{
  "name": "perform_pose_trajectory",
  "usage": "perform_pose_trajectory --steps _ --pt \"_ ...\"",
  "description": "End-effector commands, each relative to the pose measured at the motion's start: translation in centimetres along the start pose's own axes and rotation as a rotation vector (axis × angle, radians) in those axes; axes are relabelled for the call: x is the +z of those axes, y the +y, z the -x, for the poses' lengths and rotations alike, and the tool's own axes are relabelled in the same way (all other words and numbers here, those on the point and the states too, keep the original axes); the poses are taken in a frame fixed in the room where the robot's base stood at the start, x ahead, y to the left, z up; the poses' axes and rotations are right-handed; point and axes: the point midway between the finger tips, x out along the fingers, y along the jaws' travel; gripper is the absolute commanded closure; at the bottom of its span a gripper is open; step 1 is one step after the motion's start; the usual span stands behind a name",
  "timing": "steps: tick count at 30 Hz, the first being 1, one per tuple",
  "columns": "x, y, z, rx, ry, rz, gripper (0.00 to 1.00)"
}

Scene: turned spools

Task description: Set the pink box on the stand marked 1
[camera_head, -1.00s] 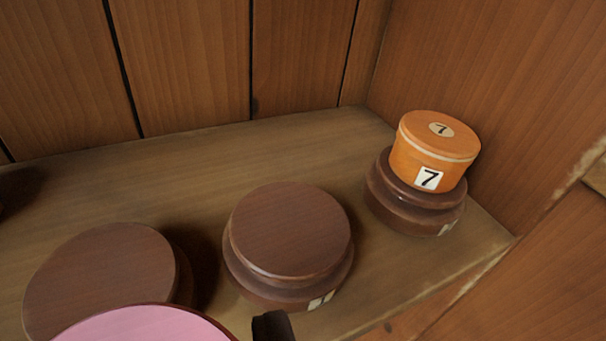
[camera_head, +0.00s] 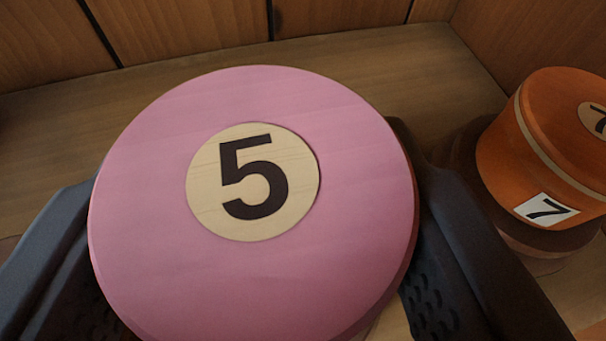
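The pink box (camera_head: 340,240) is a round lidded box with a cream disc bearing a black 5. It fills the middle of the view, with its top facing me. My gripper (camera_head: 255,225) has one dark finger at each side of the box, close against its rim, and is shut on it. The contact below the rim is mostly hidden. The stand marked 1 cannot be seen now; the box covers the part of the shelf where it showed earlier. Whether the box touches a stand is hidden.
An orange box (camera_head: 545,160) marked 7 sits on a dark brown stand (camera_head: 535,240) at the right, close to my right finger. The wooden shelf (camera_head: 400,65) is bare behind the pink box. A plank wall (camera_head: 180,30) stands at the back.

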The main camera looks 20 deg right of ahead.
Motion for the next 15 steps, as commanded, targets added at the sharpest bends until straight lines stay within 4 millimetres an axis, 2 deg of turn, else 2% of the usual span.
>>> perform_pose_trajectory --steps 7,15 --pt "3.4 0.1 -1.5 0.000 -0.006 0.000 0.72" --pt "3.4 0.0 -1.5 0.000 -0.003 -0.001 0.72"
